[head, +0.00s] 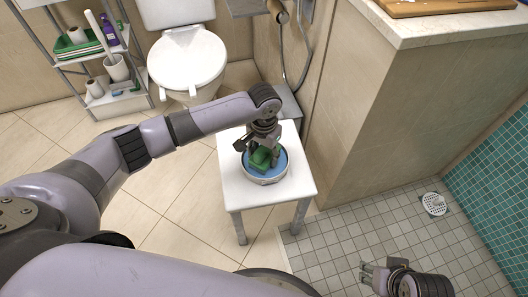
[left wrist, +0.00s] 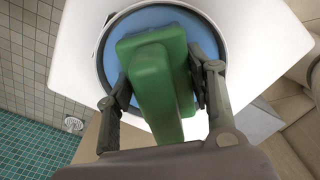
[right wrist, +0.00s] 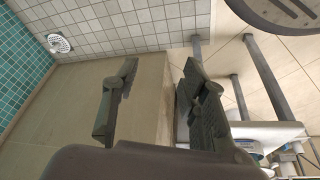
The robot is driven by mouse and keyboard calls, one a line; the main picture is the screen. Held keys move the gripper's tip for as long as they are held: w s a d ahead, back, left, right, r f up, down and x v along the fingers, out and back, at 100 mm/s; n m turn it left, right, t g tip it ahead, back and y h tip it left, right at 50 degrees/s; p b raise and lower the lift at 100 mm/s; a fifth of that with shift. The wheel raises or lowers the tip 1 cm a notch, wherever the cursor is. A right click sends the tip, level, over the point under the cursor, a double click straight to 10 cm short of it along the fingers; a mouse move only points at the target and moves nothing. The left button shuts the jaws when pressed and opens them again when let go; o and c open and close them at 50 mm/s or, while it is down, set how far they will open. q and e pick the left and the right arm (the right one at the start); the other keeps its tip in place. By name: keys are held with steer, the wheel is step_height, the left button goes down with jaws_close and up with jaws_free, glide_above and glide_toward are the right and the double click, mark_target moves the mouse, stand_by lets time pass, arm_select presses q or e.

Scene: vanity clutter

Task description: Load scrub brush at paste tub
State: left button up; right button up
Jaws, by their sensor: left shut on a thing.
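The green scrub brush (head: 261,157) is over the paste tub (head: 264,181), which stands on a white stool. The tub has a pale rim and is full of blue paste (head: 280,164). My left gripper (head: 262,159) is shut on the brush from above; in the left wrist view (left wrist: 160,92) its fingers hold both sides of the brush's green grip (left wrist: 151,78). The brush's underside is hidden, so I cannot tell whether it touches the paste. My right gripper (head: 368,273) is open and empty over the tiled shower floor; its spread fingers show in the right wrist view (right wrist: 158,85).
The stool's white top (head: 300,185) is otherwise bare. A toilet (head: 188,62) stands behind it, and a shelf rack (head: 100,60) with bottles and rolls is at the back left. A tiled half wall with a counter (head: 440,28) rises to the right.

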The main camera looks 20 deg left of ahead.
mark_target(264, 148)
arm_select(q)
steer(key=shift+r+p, duration=0.7)
steer(key=shift+w+r+p, duration=0.1)
steer(key=shift+r+p, duration=0.35)
steer(key=shift+p, duration=0.1)
steer(key=shift+r+p, duration=0.4)
steer(key=shift+p, duration=0.15)
steer(key=shift+r+p, duration=0.45)
steer(key=shift+p, duration=0.15)
arm_select(e)
steer(key=shift+f, duration=7)
arm_select(q)
steer(key=shift+r+p, duration=0.5)
steer(key=shift+p, duration=0.15)
steer(key=shift+r+p, duration=0.3)
steer(key=shift+p, duration=0.1)
steer(key=shift+r+p, duration=0.45)
steer(key=shift+p, duration=0.15)
steer(key=shift+r, duration=0.15)
arm_select(e)
steer(key=s+d+f+g, duration=0.1)
steer(key=s+f, duration=0.7)
steer(key=f, duration=0.2)
steer(key=shift+s+f+g, duration=0.25)
steer(key=shift+s+g, duration=0.05)
steer(key=shift+g, duration=0.1)
